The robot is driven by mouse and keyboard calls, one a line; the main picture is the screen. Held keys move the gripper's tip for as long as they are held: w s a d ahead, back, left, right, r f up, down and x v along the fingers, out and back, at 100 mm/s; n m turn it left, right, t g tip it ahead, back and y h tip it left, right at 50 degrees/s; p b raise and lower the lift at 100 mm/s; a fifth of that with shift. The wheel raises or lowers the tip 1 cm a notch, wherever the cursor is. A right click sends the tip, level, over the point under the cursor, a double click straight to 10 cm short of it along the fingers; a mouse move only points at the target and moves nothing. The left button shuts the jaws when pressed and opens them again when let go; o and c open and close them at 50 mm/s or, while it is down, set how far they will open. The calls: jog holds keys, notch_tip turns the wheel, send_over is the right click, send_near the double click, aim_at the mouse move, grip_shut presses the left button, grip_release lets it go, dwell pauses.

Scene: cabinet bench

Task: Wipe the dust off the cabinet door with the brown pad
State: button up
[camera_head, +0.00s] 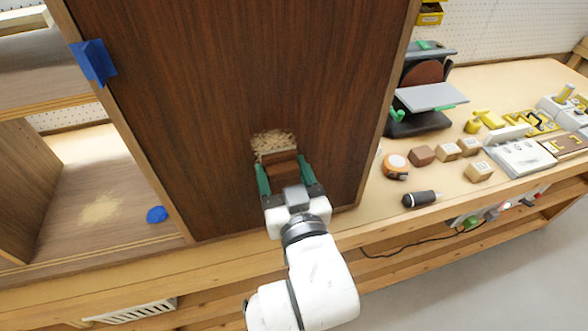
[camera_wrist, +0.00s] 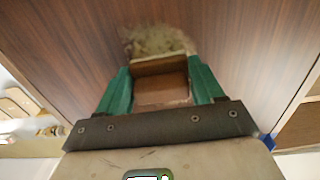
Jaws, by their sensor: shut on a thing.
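The cabinet door (camera_head: 230,80) is a dark brown wood panel standing upright on the bench. A pale tan dust patch (camera_head: 272,142) lies on its lower middle part and also shows in the wrist view (camera_wrist: 158,40). My gripper (camera_head: 285,175) has green fingers and is shut on the brown pad (camera_head: 282,169), which also shows between the fingers in the wrist view (camera_wrist: 160,88). The pad is at the lower edge of the dust and partly overlaps it in the picture. I cannot tell whether its face touches the door.
Blue tape (camera_head: 93,62) is on the door's left edge. An open shelf with a dust-coloured patch (camera_head: 98,209) and a blue piece (camera_head: 157,214) lie to the left. A sander (camera_head: 423,92), wooden blocks (camera_head: 421,155) and a black-handled tool (camera_head: 421,199) stand on the right.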

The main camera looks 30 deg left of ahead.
aim_at(252, 150)
jog(key=shift+s+a+r, duration=0.45)
jog(key=shift+s+a, duration=0.25)
jog(key=shift+s, duration=0.1)
jog(key=shift+s+a+r, duration=0.45)
jog(key=shift+s+a, duration=0.2)
jog(key=shift+s, duration=0.15)
jog(key=shift+w+d+r+p, duration=0.1)
jog(key=shift+w+d+p, duration=0.75)
jog(key=shift+w, duration=0.3)
jog(key=shift+w+d+p, duration=0.75)
jog(key=shift+w+d, duration=0.2)
jog(key=shift+w, duration=0.15)
jog(key=shift+w+d, duration=1.65)
jog(key=shift+w, duration=0.15)
jog(key=shift+a+r+p, duration=0.1)
jog(key=shift+r+p, duration=0.7)
jog(key=shift+p, duration=0.1)
jog(key=shift+s+a+f+p, duration=0.1)
jog(key=shift+s+a+p, duration=0.25)
jog(key=shift+s+a, duration=0.65)
jog(key=shift+s+a+p, duration=0.3)
jog(key=shift+s+a, duration=0.45)
jog(key=shift+s, duration=0.3)
jog(key=shift+s+a+f+b, duration=0.15)
jog(key=shift+s+a+b, duration=1.2)
jog(key=shift+s, duration=0.2)
jog(key=shift+s+a, duration=0.4)
jog(key=shift+s, duration=0.1)
jog(key=shift+r, duration=0.2)
jog(key=shift+d, duration=0.1)
